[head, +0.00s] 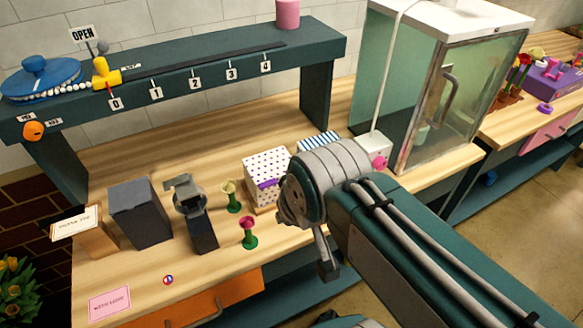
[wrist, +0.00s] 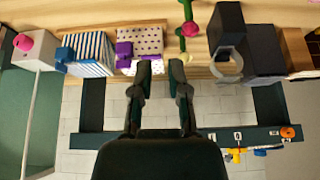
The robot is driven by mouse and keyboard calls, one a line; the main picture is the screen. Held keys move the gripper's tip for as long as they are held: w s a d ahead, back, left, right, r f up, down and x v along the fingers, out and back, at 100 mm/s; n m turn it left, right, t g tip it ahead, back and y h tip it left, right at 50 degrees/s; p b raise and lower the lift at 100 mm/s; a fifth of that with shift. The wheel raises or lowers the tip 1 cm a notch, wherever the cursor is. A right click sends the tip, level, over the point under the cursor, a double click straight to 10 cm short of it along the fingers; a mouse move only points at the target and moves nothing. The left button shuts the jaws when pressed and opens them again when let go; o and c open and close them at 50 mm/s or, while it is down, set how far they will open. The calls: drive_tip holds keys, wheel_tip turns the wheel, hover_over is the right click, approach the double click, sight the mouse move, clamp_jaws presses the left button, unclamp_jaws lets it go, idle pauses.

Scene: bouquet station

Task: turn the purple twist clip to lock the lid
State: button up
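The purple twist clip (head: 268,184) sits on the front of a white polka-dot box (head: 262,162) on the wooden bench, partly hidden by my arm. In the wrist view the polka-dot box (wrist: 148,35) lies ahead of my fingers, with purple parts (wrist: 124,49) on its near side; which way the clip is turned is too small to tell. My gripper (wrist: 160,72) is open and empty, its two fingers apart below the box in that view. I cannot tell whether a fingertip touches the box. In the head view my wrist hides most of the gripper.
A blue-striped box (head: 318,143) stands beside the polka-dot box, partly hidden by my wrist. Small green stands (head: 248,233), a grey-clamped stand (head: 193,215) and a dark box (head: 140,212) stand to the left. A glass cabinet (head: 440,85) is at right. The front bench is partly clear.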

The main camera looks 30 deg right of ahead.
drive_tip(key=w+d+r+m+g, duration=0.1)
drive_tip(key=w+d+m+g, duration=0.25)
drive_tip(key=w+m, duration=0.5)
drive_tip(key=w+d+r+m+g, duration=0.2)
drive_tip(key=w+d+m, duration=0.3)
drive_tip(key=w+m, duration=0.3)
drive_tip(key=shift+m, duration=0.65)
drive_tip(key=f, duration=1.1)
drive_tip(key=shift+s, duration=0.3)
clamp_jaws()
